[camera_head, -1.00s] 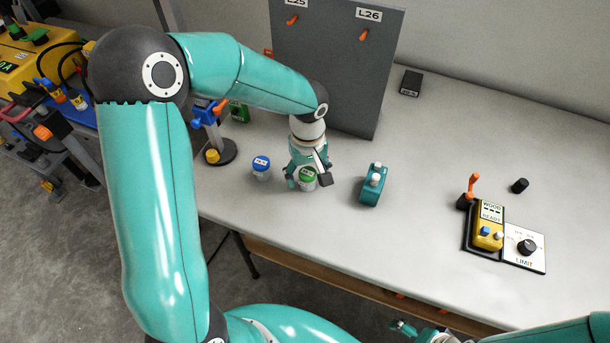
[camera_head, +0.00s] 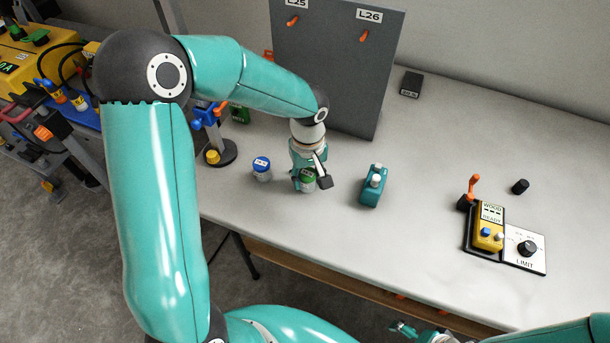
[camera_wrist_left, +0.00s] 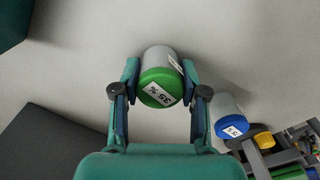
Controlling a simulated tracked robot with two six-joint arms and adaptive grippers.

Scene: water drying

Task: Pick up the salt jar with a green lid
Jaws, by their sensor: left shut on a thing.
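The salt jar with a green lid (camera_head: 307,180) stands on the grey table near its front edge. In the left wrist view the jar (camera_wrist_left: 160,84) shows its green lid with a white label reading 35 %. My left gripper (camera_head: 310,182) is shut on the jar. In the left wrist view the fingers of my left gripper (camera_wrist_left: 161,82) press on both its sides. My right gripper (camera_head: 404,328) shows only in small part at the bottom edge, and its jaws cannot be made out.
A blue-lidded jar (camera_head: 262,168) stands just left of the held jar. A teal device with white knobs (camera_head: 373,186) stands to the right. Behind rises a grey panel (camera_head: 335,70). A yellow device (camera_head: 488,229) sits further right, with clear table between.

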